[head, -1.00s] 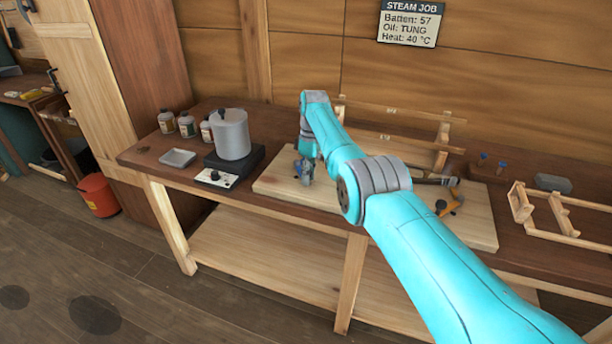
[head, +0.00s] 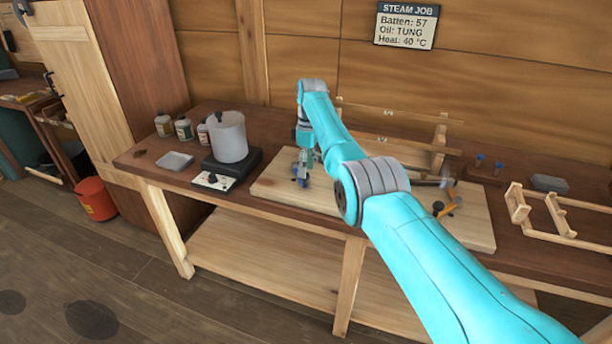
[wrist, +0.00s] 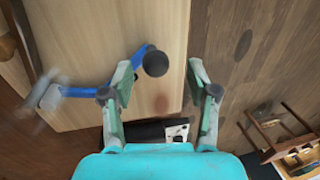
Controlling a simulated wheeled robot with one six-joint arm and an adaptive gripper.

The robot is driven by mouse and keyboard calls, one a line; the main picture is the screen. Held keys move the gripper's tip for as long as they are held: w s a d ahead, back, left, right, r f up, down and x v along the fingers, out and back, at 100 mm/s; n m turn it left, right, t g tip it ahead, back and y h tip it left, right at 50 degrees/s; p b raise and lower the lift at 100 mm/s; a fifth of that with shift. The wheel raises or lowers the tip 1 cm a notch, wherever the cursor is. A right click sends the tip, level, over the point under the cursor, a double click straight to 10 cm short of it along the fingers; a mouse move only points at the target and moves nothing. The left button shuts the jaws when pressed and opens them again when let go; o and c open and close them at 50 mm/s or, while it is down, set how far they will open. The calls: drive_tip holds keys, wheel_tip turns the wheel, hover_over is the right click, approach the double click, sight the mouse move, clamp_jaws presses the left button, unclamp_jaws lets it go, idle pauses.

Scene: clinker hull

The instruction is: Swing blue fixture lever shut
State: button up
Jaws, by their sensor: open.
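The blue fixture lever (wrist: 75,91) shows in the wrist view on the pale wooden board. It is a blue bar with a black ball knob (wrist: 155,61) at one end and a grey metal piece (wrist: 48,92) at the other. My gripper (wrist: 160,78) is open. The knob lies by the left finger's tip, within the space between the two fingers; I cannot tell whether they touch. In the head view my gripper (head: 302,172) is over the left part of the board (head: 280,192), and the lever is mostly hidden behind it.
A grey pot (head: 227,137) on a black heater (head: 232,170) stands just left of the board. A shallow tray (head: 175,161) and several bottles are further left. A wooden frame (head: 560,215) is at far right.

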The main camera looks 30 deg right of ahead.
wheel_tip(320, 180, up, 6)
idle(0.4)
idle(0.3)
